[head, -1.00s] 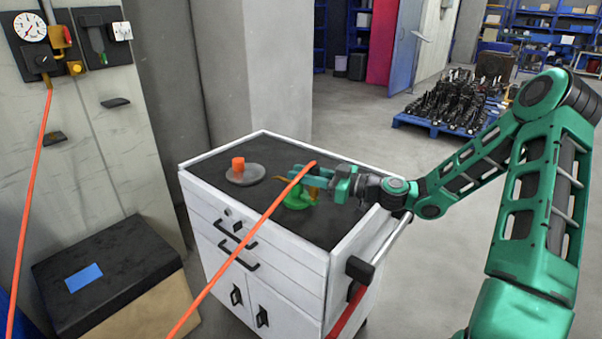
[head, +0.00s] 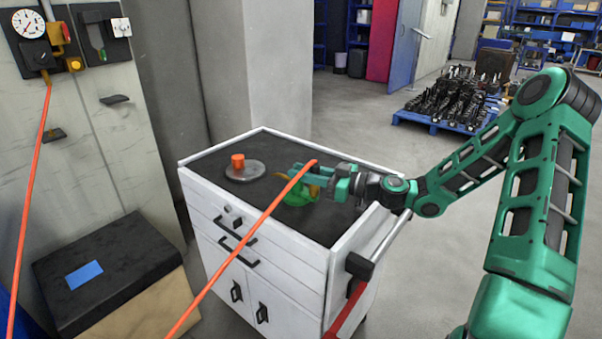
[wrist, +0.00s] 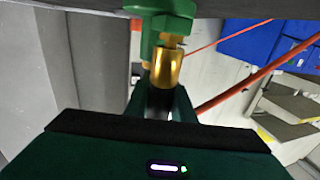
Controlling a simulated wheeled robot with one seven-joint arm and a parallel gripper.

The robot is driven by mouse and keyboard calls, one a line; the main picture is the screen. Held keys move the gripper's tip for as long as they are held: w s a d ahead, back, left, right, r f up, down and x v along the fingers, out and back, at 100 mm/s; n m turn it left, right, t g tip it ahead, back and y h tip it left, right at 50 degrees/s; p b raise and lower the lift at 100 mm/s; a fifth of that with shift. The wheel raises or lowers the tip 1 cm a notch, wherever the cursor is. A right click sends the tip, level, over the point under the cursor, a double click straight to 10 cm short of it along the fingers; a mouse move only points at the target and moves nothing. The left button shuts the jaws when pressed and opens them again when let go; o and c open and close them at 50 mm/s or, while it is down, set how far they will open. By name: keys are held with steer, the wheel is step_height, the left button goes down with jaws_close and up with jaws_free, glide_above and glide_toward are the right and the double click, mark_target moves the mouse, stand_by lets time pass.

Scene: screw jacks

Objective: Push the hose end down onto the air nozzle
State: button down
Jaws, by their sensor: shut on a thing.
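The orange hose (head: 250,232) rises from the lower left to my gripper (head: 318,176) above the cabinet's right half. My gripper is shut on the hose end. A green jack (head: 297,200) stands on the black top below my fingers, partly hidden by hose and gripper. In the wrist view, the jack's green body (wrist: 163,24) is at the top, with a brass fitting (wrist: 166,70) facing my fingers. A dark piece (wrist: 158,103) shows between the fingers, close to the brass. I cannot tell whether the hose end touches the air nozzle.
A grey disc (head: 245,173) with an orange cylinder (head: 238,161) stands left of the jack. The white cabinet (head: 262,262) has a raised rim. A wall panel with a gauge (head: 30,25) and a black-topped box (head: 105,262) are at left; a blue pallet (head: 432,123) is behind.

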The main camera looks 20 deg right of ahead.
steer(key=shift+f, duration=0.25)
steer(key=c, duration=1.4)
jaws_free()
steer(key=shift+c, duration=0.2)
